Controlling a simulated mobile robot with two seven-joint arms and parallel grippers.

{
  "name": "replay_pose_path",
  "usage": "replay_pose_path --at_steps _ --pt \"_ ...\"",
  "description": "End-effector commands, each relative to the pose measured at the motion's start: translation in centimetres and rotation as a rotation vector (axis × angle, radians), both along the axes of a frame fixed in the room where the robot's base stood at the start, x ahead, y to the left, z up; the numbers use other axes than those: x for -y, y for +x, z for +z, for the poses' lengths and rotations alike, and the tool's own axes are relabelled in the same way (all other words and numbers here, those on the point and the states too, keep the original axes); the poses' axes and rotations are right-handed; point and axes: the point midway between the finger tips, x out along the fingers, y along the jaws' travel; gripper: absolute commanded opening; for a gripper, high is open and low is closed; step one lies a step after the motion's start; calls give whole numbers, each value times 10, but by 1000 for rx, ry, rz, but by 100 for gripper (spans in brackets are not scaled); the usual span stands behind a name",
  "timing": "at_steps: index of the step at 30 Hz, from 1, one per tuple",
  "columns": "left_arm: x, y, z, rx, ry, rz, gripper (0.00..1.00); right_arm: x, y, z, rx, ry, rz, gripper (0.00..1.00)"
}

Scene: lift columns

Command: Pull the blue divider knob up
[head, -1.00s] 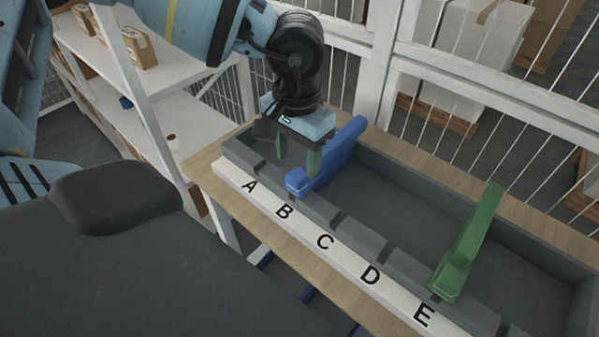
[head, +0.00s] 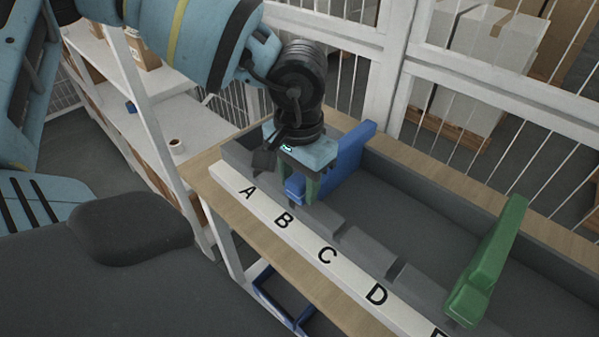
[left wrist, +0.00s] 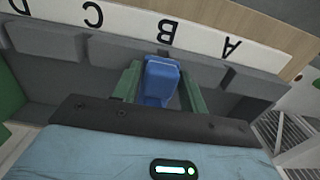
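The blue divider (head: 350,160) stands across the grey tray, its front end, the knob (head: 294,188), at the slot by letter B. My left gripper (head: 295,190) points down over this end. In the left wrist view the blue knob (left wrist: 161,80) lies between the two green fingers (left wrist: 160,88), one on each side. A narrow gap seems to show beside the knob, so the fingers look open around it. My right gripper is in neither view.
A green divider (head: 488,262) stands farther right in the tray (head: 440,225). A white strip (head: 308,248) with letters runs along the tray's front on a wooden table. A white mesh fence (head: 480,95) stands behind, and shelves (head: 160,115) stand left.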

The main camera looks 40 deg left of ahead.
Motion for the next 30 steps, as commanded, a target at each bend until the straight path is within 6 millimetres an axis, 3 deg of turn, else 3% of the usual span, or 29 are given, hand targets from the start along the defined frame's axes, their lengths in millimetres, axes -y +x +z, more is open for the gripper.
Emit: replay_pose_path --at_steps 4,18,30 --pt "0 0 0 0 0 0 25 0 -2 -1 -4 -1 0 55" --pt "0 0 0 -1 0 0 25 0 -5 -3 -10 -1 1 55" --pt "0 1 12 4 0 1 25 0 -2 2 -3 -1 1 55"
